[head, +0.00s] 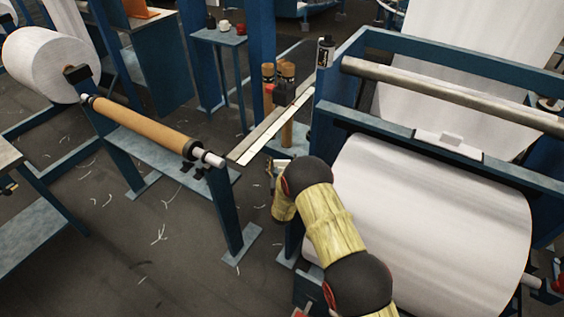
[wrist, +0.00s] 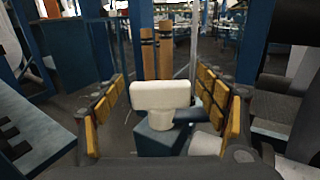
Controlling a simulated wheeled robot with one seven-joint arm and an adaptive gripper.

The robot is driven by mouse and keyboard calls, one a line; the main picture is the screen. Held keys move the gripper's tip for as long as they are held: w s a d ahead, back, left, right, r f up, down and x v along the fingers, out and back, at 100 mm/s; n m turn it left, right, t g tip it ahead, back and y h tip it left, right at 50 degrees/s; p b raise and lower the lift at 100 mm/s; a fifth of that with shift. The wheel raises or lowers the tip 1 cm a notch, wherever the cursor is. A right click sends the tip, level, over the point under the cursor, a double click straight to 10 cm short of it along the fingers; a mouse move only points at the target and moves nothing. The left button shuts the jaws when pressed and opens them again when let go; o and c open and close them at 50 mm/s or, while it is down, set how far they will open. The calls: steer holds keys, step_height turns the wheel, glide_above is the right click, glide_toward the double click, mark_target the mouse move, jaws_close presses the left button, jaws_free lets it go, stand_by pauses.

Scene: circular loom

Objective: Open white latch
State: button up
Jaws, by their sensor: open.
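The white latch (wrist: 160,96) is a blocky T-shaped piece on top of a blue post (wrist: 158,140) in the wrist view. My gripper (wrist: 162,88) is open, with its yellow-padded fingers on the left and right of the latch. A gap shows between the latch and each finger, so neither appears to touch it. A dark rod (wrist: 193,116) with a pale end runs right from beside the latch. In the head view my gripper (head: 272,168) is small and partly covered by my arm. I cannot make out this latch there.
A large white fabric roll (head: 430,225) lies in the blue loom frame right of my arm. A brown roller (head: 145,125) on blue posts stands to the left. A flat metal bar (head: 262,135) and brown tubes (head: 287,130) are beyond my gripper. Open floor (head: 165,240) shows lower left.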

steer(key=shift+s, duration=0.15)
steer(key=s, duration=1.1)
steer(key=shift+s+d, duration=0.3)
steer(key=shift+s, duration=0.05)
steer(key=shift+r, duration=0.15)
